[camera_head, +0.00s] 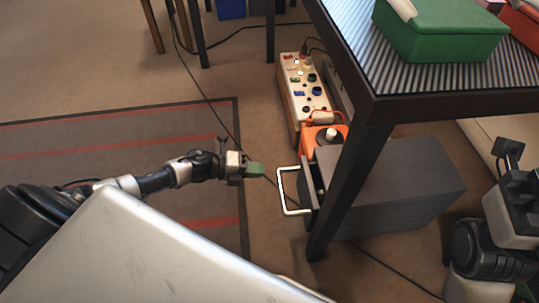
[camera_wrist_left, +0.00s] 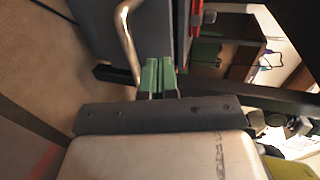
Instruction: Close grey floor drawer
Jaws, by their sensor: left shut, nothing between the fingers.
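The grey floor drawer unit (camera_head: 405,185) stands on the floor under the table, partly hidden by a black table leg. Its drawer front (camera_head: 308,190) stands out a little from the body, with a dark gap behind it. The pale metal handle (camera_head: 281,190) faces left; it also shows in the left wrist view (camera_wrist_left: 127,38). My left gripper (camera_head: 257,169), with green fingertips, is shut and empty just left of the handle's upper part. In the left wrist view its fingertips (camera_wrist_left: 158,76) are together beside the handle; contact is unclear. My right arm shows at the right edge; its jaw state is unclear.
A black table (camera_head: 375,100) with a striped top stands over the drawer unit and carries a green box (camera_head: 440,35). A power strip-like panel (camera_head: 303,85) and an orange object (camera_head: 318,137) lie behind the drawer. Cables cross the floor. A dark rug (camera_head: 120,150) lies left.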

